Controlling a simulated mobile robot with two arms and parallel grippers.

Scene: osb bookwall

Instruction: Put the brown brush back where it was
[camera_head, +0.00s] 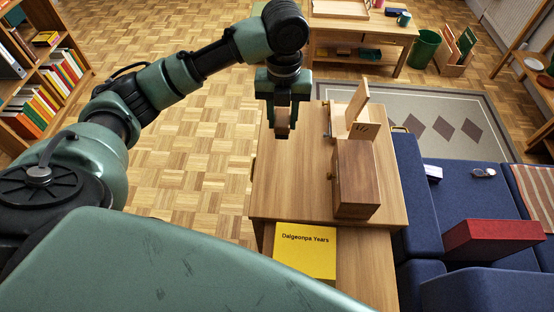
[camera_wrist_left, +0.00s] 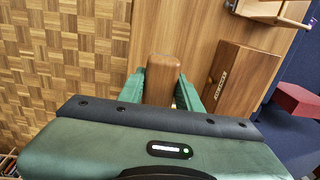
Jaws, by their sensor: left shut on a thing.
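My left gripper (camera_head: 283,126) is shut on the brown brush (camera_head: 282,117), above the left part of the wooden table (camera_head: 275,190). In the left wrist view the brush (camera_wrist_left: 163,80) is a smooth brown block standing up between the two green fingers of the gripper (camera_wrist_left: 166,92). Its lower part is hidden by the gripper body. I cannot tell its exact height above the table. My right gripper is in neither view.
A dark wooden box (camera_head: 355,180) stands right of the gripper, with a lighter wooden piece (camera_head: 357,105) behind it. A yellow book (camera_head: 305,250) lies near the front. A blue sofa (camera_head: 440,200) adjoins the right side. The tabletop's left part looks clear.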

